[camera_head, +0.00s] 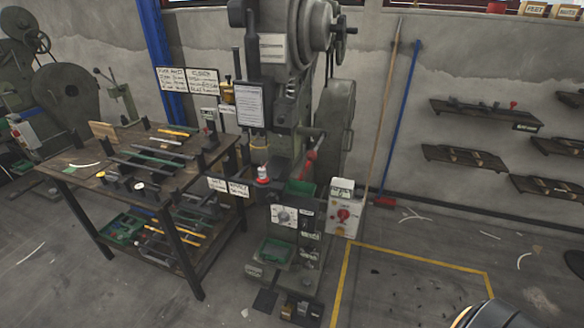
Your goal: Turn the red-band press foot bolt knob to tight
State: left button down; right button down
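A large grey-green press (296,140) stands in the middle of the view. A small red-and-white part (263,173) shows at its work point, and a red lever (310,158) is to the right. Low on its front is a pale panel with a round dial knob (285,215). Beside it a pale box carries a red knob (343,215). Dark and brass-coloured parts (296,310) sit at the press's foot. I cannot tell which part is the foot bolt knob, or read any setting. Neither gripper shows.
A dark workbench (85,175) with tools and a lower shelf stands left of the press. A yellow floor line (415,258) marks open floor to the right. Wall shelves (465,158) hang at right. Another press (45,90) stands far left. A rounded metallic part shows at bottom right.

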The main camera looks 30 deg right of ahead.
aim_at(307, 282)
jog(key=z, duration=1.15)
jog(key=i+l, duration=0.2)
jog(key=l, duration=0.15)
jog(key=i+l, duration=0.2)
jog(key=l, duration=0.15)
jog(key=i+l+u, duration=0.15)
jog(key=l+u, duration=0.2)
jog(key=u, duration=0.15)
jog(key=i+l+u, duration=0.15)
jog(key=l+u, duration=0.35)
jog(key=j, duration=0.15)
